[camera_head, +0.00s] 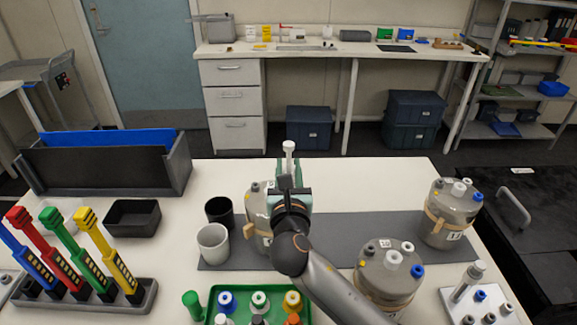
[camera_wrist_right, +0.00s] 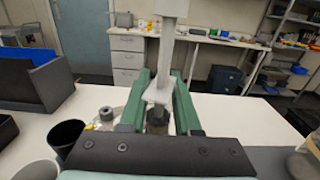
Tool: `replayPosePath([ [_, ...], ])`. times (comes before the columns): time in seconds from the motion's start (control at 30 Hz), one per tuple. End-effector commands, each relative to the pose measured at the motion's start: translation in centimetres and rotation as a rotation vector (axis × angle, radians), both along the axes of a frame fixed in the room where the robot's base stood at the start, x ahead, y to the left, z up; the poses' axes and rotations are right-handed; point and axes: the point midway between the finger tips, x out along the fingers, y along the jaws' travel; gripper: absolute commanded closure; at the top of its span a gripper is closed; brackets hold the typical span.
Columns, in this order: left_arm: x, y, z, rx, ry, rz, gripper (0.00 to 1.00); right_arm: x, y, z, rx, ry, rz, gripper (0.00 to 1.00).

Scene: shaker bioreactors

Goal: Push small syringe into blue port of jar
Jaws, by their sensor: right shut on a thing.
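My right gripper (camera_wrist_right: 160,105) is shut on a small white and grey syringe (camera_wrist_right: 159,88), held upright between its green fingers. The syringe (camera_head: 289,148) also shows in the head view, its white top above the gripper (camera_head: 290,185). The arm and gripper hang over a grey jar (camera_head: 258,232) at the left of the grey mat and hide most of it, including any blue port. Whether the syringe tip touches this jar cannot be seen. Two more jars stand on the mat: one at front right (camera_head: 385,280) and one at back right (camera_head: 450,215), each with a blue port. My left gripper is not in view.
A black cup (camera_head: 220,210) and a white cup (camera_head: 213,245) stand close to the left of the jar. A green tray (camera_head: 215,315) with several capped bottles is in front. Colored pipettes in a rack (camera_head: 145,296) stand at left. A syringe stand (camera_head: 460,297) is at front right.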

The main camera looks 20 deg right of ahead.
Motion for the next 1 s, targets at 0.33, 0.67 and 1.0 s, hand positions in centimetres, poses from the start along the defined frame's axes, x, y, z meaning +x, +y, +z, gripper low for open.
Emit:
replayPosePath([
  [0.33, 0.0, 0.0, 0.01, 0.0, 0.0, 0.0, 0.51, -0.01, 0.0, -0.31, -0.001, 0.003, 0.0, 0.54],
  [0.67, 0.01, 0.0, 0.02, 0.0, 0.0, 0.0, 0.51, 0.0, -0.01, -0.25, 0.0, 0.002, 0.0, 0.34],
  [1.0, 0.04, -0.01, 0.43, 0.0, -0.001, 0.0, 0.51, 0.24, -0.33, -0.15, -0.001, 0.002, 0.0, 0.34],
])
